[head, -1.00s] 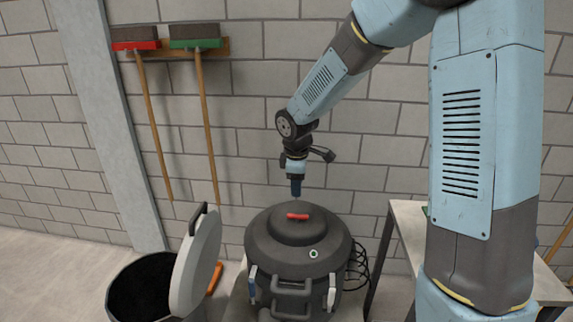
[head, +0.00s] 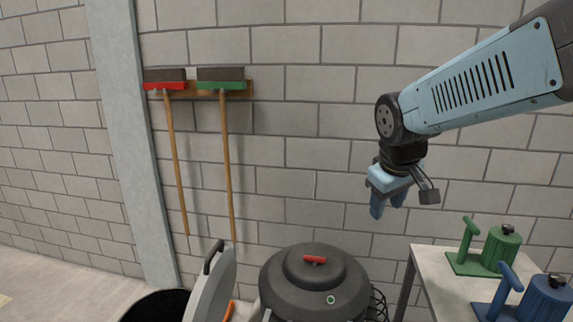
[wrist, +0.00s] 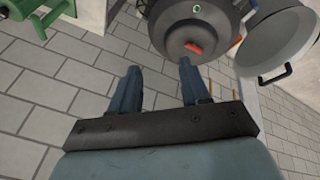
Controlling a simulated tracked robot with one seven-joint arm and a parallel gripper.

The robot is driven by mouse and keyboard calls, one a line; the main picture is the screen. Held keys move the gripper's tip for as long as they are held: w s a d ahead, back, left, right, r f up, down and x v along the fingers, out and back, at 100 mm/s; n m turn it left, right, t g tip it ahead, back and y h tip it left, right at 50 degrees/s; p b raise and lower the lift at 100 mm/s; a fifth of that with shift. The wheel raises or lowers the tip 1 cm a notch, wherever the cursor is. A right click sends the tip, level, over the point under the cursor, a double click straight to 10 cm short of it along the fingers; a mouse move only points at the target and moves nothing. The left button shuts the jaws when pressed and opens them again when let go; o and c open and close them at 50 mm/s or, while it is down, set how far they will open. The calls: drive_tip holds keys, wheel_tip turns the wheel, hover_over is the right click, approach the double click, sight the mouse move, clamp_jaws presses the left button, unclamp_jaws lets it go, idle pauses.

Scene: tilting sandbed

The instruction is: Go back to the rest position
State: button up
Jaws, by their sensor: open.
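My gripper (head: 388,208) hangs in the air in front of the block wall, above and to the right of the dark grey round vessel (head: 315,285). Its blue fingers are spread apart and nothing is between them. The wrist view also shows the open gripper (wrist: 157,85), with the vessel (wrist: 170,35) beyond the fingertips. The vessel's lid is on and has a red handle (head: 314,260). The gripper does not touch the vessel. The vessel's lower part is cut off in the head view.
An open bin (head: 160,308) with a raised pale lid (head: 212,288) stands left of the vessel. A table (head: 430,262) at right carries a green device (head: 495,250) and a blue device (head: 540,300). A red broom (head: 165,80) and a green broom (head: 222,80) hang on the wall.

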drive_tip(key=s+d+r+m, duration=0.1)
drive_tip(key=s+m, duration=0.1)
drive_tip(key=s, duration=0.3)
drive_tip(key=s+d+r+m+t+y, duration=0.1)
drive_tip(key=s+d+m, duration=0.1)
drive_tip(key=s, duration=0.3)
drive_tip(key=shift+s+m, duration=0.3)
drive_tip(key=shift+m, duration=0.2)
drive_tip(key=shift+r, duration=0.1)
drive_tip(key=shift+c, duration=0.3)
